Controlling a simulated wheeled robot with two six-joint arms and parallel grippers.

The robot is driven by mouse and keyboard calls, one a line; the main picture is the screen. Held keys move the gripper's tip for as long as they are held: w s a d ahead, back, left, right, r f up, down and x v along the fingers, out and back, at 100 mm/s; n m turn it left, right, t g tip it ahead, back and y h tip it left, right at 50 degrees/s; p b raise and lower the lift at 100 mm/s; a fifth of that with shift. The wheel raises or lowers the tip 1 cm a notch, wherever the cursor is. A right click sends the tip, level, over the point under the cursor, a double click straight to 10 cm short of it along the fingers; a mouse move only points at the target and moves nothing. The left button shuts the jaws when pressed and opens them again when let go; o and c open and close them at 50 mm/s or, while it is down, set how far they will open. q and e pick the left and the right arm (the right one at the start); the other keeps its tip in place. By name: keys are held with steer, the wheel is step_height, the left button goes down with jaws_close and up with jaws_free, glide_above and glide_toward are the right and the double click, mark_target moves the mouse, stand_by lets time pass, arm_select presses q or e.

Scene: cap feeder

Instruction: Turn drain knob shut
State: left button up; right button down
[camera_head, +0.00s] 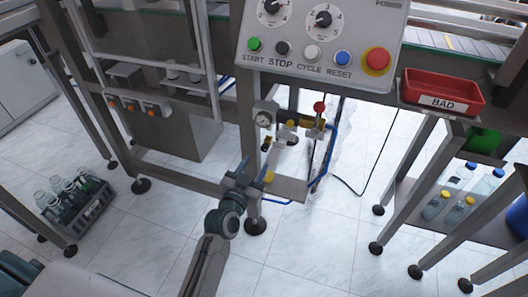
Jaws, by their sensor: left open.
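My left gripper (246,176) is at the lower left of the air unit under the control panel, its arm rising from the bottom of the view. It is open, and its fingers are small and partly hidden by its own body. A small yellow knob (269,175), which looks like the drain knob, sits low on the air unit just right of the gripper. I cannot tell whether they touch or how far the knob is turned. Above it are a round gauge (263,119) and a red knob (319,107). My right gripper is not in view.
The control panel (325,78) overhangs the air unit. A metal frame leg (249,130) and blue hoses (329,160) stand close to it. A red BAD bin (442,90) is at the right. A bottle crate (82,212) stands on the floor at the left.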

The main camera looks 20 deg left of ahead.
mark_target(264, 149)
arm_select(q)
steer(key=w, duration=0.6)
steer(key=shift+w+d, duration=0.2)
steer(key=shift+w, duration=0.15)
jaws_close()
